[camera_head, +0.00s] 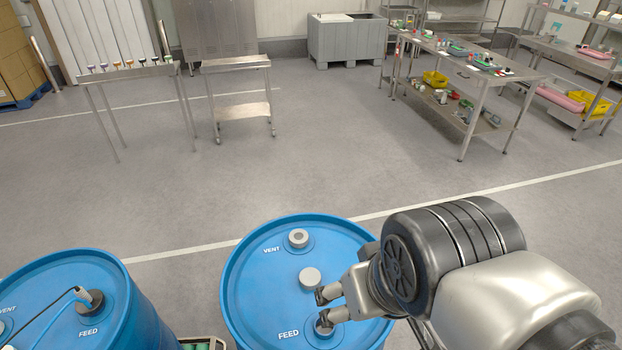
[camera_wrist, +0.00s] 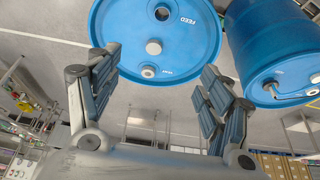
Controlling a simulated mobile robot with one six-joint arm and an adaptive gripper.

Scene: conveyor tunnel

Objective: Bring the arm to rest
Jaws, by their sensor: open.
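My gripper (camera_head: 324,307) is open and empty, with its fingers over the right part of a blue drum's top. In the wrist view my gripper (camera_wrist: 160,62) has its two fingers wide apart, and nothing is between them. The drum (camera_head: 250,300) has a VENT fitting (camera_head: 298,238) at the back and a FEED fitting (camera_head: 324,327) near my fingers, partly hidden by them. A round grey cap (camera_head: 310,278) is on the drum top between the two fittings. The gap between fingers and drum cannot be judged exactly.
A second blue drum (camera_head: 125,315) stands at the left, with a hose fitting (camera_head: 90,299) in its FEED port. Steel stands (camera_head: 238,65) and a workbench (camera_head: 490,78) with parts stand farther back. The floor (camera_head: 290,165) between is clear.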

